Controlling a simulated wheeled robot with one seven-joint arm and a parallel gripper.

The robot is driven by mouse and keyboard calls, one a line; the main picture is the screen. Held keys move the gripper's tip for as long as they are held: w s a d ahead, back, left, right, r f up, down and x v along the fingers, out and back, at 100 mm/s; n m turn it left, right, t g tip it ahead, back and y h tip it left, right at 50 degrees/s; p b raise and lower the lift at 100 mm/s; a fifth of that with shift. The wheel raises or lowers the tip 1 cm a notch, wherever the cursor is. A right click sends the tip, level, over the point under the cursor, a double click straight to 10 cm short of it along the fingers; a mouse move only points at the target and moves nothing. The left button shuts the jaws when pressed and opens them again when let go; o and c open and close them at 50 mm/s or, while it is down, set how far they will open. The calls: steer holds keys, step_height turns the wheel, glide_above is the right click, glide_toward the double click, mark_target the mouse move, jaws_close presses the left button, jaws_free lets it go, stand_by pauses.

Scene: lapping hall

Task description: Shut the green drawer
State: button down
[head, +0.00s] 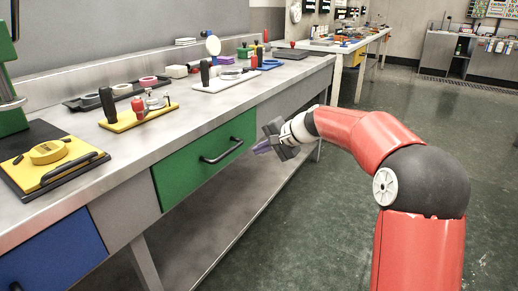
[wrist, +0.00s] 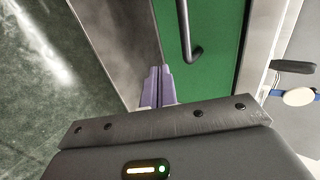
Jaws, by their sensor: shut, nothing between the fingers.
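The green drawer (head: 190,170) is set under the worktop of the long bench, with a black bar handle (head: 222,152) on its front. From here its front looks close to the bench front; I cannot tell whether a small gap remains. In the wrist view the green front (wrist: 222,60) and the hooked end of the handle (wrist: 190,52) show ahead of my fingers. My gripper (head: 262,148) is near the right end of the drawer, its purple fingers (wrist: 157,84) together and empty. Whether the fingertips touch the drawer is unclear.
A blue drawer (head: 55,258) is further left under the same worktop (head: 135,160). Yellow tool plates (head: 140,118), a white plate (head: 222,82) and other tools stand on top. A low shelf (head: 225,215) runs beneath. The green floor (head: 320,240) in front is clear.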

steer(key=v, duration=0.9)
steer(key=s+d+f+n+h, duration=0.2)
steer(key=s+d+h, duration=0.1)
steer(key=s, duration=0.9)
steer(key=s+d+f+n+h, duration=0.2)
steer(key=s+d+f+h, duration=0.1)
steer(key=s, duration=0.9)
steer(key=s+d+f+n+h, duration=0.1)
steer(key=s+d+f+h, duration=0.2)
steer(key=s, duration=0.9)
steer(key=shift+d+f+n+p, duration=0.25)
steer(key=shift+d+n+p, duration=0.15)
steer(key=shift+d, duration=0.15)
